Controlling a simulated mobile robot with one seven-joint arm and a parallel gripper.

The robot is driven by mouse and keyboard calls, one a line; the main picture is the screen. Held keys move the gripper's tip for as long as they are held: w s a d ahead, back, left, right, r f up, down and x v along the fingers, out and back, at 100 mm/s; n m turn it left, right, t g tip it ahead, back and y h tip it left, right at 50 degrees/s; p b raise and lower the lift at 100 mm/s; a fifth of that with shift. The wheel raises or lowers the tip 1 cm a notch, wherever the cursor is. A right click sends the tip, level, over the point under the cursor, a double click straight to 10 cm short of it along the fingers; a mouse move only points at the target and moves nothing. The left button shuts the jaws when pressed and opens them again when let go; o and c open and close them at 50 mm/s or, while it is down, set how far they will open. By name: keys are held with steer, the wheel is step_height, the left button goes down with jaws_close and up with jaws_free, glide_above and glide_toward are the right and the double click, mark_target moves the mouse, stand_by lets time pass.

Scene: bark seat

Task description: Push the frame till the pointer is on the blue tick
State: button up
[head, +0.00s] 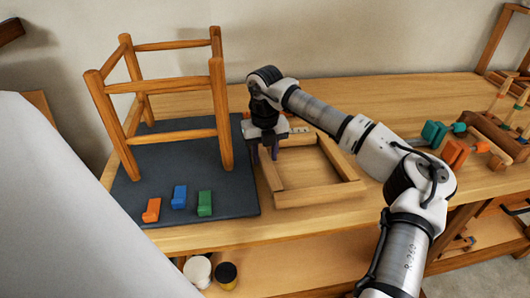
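A flat, light-wood rectangular frame (318,196) lies on the workbench, just right of a dark mat (238,200). My gripper (265,157) points down at the frame's back left corner, with its two dark fingers apart and nothing seen between them. I cannot tell whether the fingers touch the frame. A small pale strip with dark marks (300,130) shows behind the frame, partly hidden by my arm. I cannot make out a pointer or a blue tick.
A wooden stool frame (180,133) stands on the mat. Orange (152,210), blue (179,197) and green (205,204) blocks lie at the mat's front. Clamps (455,152) lie far right. Jars (225,274) sit on the shelf below. Bare bench shows in front of the frame.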

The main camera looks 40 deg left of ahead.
steer(key=shift+f, duration=0.3)
jaws_close()
steer(key=shift+w+d+m+b, duration=0.45)
steer(key=shift+w+m+b, duration=0.05)
steer(key=shift+w+m, duration=0.2)
jaws_free()
steer(key=shift+s, duration=0.1)
steer(key=shift+r, duration=0.1)
step_height(320, 180, up, 14)
steer(key=b, duration=0.1)
steer(key=shift+b, duration=0.35)
